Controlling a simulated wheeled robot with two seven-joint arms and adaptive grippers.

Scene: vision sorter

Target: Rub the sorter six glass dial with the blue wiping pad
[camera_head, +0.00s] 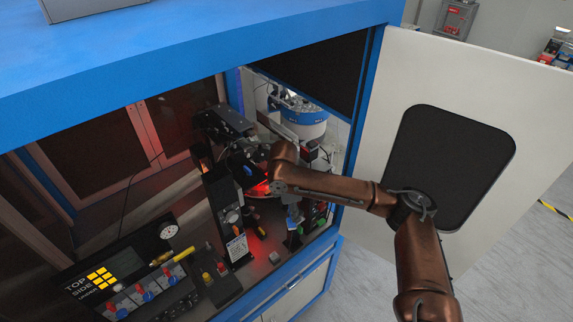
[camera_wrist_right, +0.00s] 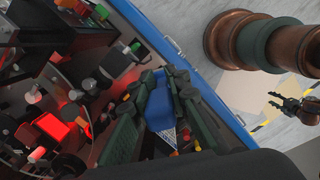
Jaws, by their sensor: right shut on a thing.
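My right gripper (camera_head: 255,158) reaches through the open side of the cabinet, seen small in the head view. In the right wrist view its dark fingers (camera_wrist_right: 160,100) are shut on the blue wiping pad (camera_wrist_right: 160,108). A blue patch of the pad (camera_head: 246,172) shows beside the gripper in the head view. The glass dial (camera_head: 261,190) lies just below, partly hidden by my arm and lit red; I cannot tell whether the pad touches it. My left gripper (camera_wrist_right: 281,103) shows small at the right of the wrist view, empty, its fingers apart.
A blue-framed cabinet surrounds the work space, with a white door (camera_head: 540,130) open at the right. A black post (camera_head: 228,215), a control panel (camera_head: 120,275) and a blue-and-white bowl feeder (camera_head: 303,122) crowd round the dial. Open floor lies right of the cabinet.

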